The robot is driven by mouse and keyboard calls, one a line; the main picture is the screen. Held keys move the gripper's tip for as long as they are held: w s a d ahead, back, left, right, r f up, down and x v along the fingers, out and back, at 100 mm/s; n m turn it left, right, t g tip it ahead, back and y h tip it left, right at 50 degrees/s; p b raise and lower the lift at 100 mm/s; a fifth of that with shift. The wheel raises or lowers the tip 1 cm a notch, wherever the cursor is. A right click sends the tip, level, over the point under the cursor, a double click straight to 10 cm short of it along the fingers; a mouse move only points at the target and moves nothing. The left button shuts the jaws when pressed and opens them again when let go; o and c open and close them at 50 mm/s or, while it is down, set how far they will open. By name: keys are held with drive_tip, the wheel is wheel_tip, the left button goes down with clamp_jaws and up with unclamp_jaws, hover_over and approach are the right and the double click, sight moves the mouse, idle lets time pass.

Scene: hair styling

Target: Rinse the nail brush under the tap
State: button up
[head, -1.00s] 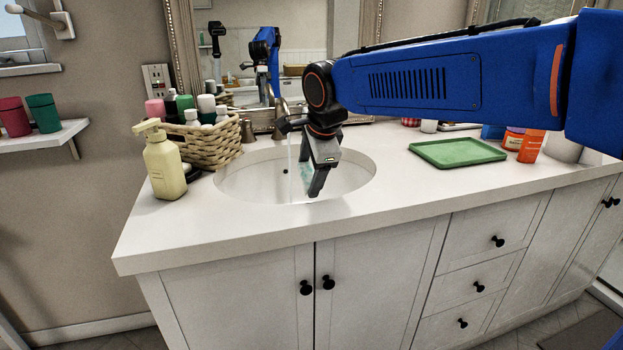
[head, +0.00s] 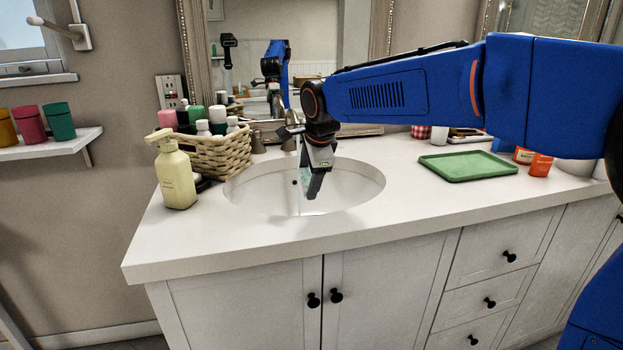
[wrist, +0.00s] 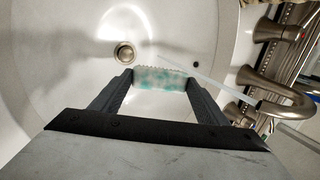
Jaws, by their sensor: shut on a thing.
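My gripper (head: 313,190) points down into the sink basin (head: 350,195) and is shut on the nail brush (wrist: 160,79). The brush is a translucent teal block with a pale bristly edge, held between both fingertips in the wrist view; only a sliver of it (head: 306,175) shows in the head view. The tap (wrist: 275,98) is at the right of the wrist view and behind my gripper in the head view. A thin water stream (wrist: 212,77) runs from its spout, passing close to the brush's right end. I cannot tell whether it touches the brush.
A wicker basket (head: 220,155) of bottles and a yellow soap pump (head: 175,175) stand left of the basin. A green tray (head: 468,166) and orange containers (head: 538,163) are to the right. The counter's front strip (head: 270,230) is clear. The drain (wrist: 124,53) is open.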

sight(306, 170)
drive_tip(key=shift+w+a+f, duration=0.2)
drive_tip(key=shift+w+a, duration=0.1)
drive_tip(key=shift+w, duration=0.6)
drive_tip(key=shift+w+a+f, duration=0.15)
drive_tip(key=shift+w+a, duration=0.2)
drive_tip(key=shift+w, duration=0.5)
drive_tip(key=shift+w+a+f, duration=0.2)
drive_tip(key=shift+w+a, duration=0.1)
drive_tip(key=shift+w, duration=0.6)
drive_tip(key=shift+d, duration=0.1)
drive_tip(key=shift+w+d, duration=0.2)
drive_tip(key=shift+d, duration=0.25)
drive_tip(key=shift+a, duration=0.2)
drive_tip(key=shift+s+a, duration=0.2)
drive_tip(key=shift+a, duration=0.2)
drive_tip(key=shift+d, duration=0.15)
drive_tip(key=shift+w+d, duration=0.2)
drive_tip(key=shift+d, duration=0.25)
